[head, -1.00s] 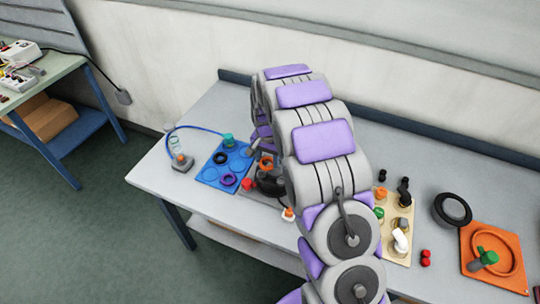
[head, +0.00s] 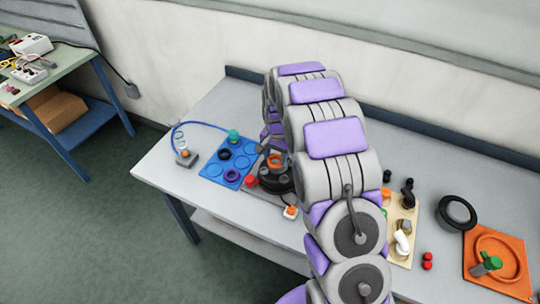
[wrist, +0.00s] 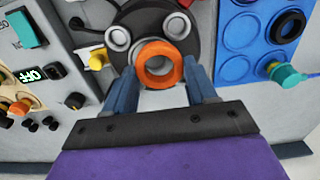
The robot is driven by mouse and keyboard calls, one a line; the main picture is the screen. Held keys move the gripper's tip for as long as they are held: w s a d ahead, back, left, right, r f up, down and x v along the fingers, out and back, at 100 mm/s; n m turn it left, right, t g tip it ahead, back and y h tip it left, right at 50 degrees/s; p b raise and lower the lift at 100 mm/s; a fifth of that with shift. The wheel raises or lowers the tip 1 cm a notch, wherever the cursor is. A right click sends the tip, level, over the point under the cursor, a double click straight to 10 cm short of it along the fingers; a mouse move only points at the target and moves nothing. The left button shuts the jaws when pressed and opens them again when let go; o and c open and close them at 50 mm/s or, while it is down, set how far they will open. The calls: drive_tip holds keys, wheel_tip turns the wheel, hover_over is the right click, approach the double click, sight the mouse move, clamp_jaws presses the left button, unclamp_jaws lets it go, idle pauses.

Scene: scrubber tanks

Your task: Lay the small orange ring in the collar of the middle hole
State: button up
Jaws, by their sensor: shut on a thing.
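My gripper (wrist: 160,82) is shut on the small orange ring (wrist: 158,50), which sits between the two blue fingertips. In the head view the ring (head: 274,160) shows beside my arm, over the dark round tank top (head: 272,181). In the wrist view this dark top (wrist: 150,20) lies behind the ring, with pale-rimmed collars (wrist: 118,37) to the ring's upper left and upper right. The ring overlaps the lower part of the top in the picture.
A blue mat (head: 213,171) with black and purple rings lies left of the tank in the head view. A red cap (head: 251,181) is close to the tank. A beige board of fittings (head: 402,258) and an orange tray (head: 513,283) are right of my arm.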

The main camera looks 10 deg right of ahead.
drive_tip(key=shift+d, duration=1.15)
drive_tip(key=a, duration=0.3)
drive_tip(key=shift+a+f, duration=0.15)
drive_tip(key=shift+a, duration=0.1)
drive_tip(key=shift+a+f, duration=0.15)
drive_tip(key=shift+a, duration=0.35)
drive_tip(key=shift+d+f, duration=0.2)
drive_tip(key=shift+d, duration=1.3)
drive_tip(key=shift+a, duration=1.45)
drive_tip(key=shift+d+f, duration=0.2)
drive_tip(key=shift+d, duration=1.65)
drive_tip(key=shift+a+f, duration=0.2)
drive_tip(key=shift+a, duration=0.55)
drive_tip(key=shift+d, duration=1)
drive_tip(key=shift+a+f, duration=0.2)
drive_tip(key=shift+a, duration=0.85)
drive_tip(key=shift+d, duration=0.6)
